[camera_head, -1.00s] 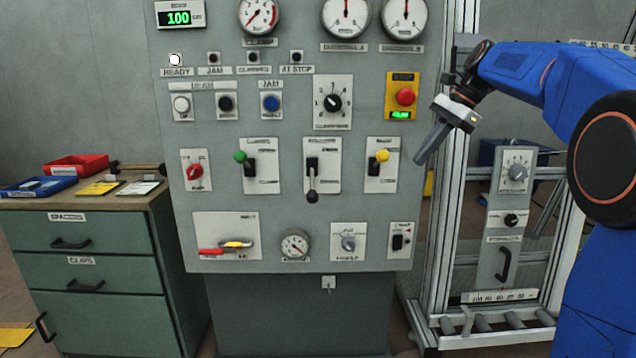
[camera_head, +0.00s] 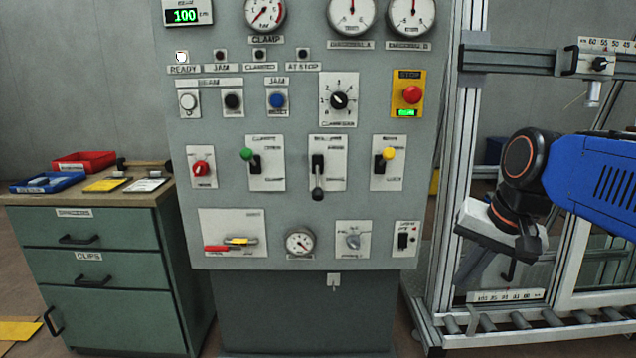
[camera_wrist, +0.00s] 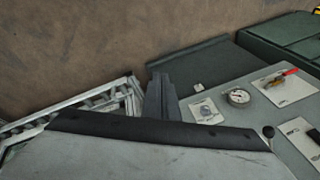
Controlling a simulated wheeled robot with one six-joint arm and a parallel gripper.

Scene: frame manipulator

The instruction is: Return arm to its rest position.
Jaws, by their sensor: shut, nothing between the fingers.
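My gripper (camera_head: 468,280) hangs at the right in the head view, low in front of the aluminium frame, at the end of my blue arm (camera_head: 595,182). Its fingers point down and a little left and are partly hard to make out against the frame. In the wrist view the dark fingers of my gripper (camera_wrist: 160,98) are together and hold nothing. My gripper is right of the grey control panel (camera_head: 290,225), apart from it in the head view.
The panel carries gauges, knobs and levers, including a red stop button (camera_head: 412,94). The aluminium frame (camera_head: 468,110) with a roller row (camera_head: 520,320) stands right, behind my arm. A green drawer cabinet (camera_head: 100,275) with red and blue trays stands left. Floor shows between cabinet and panel.

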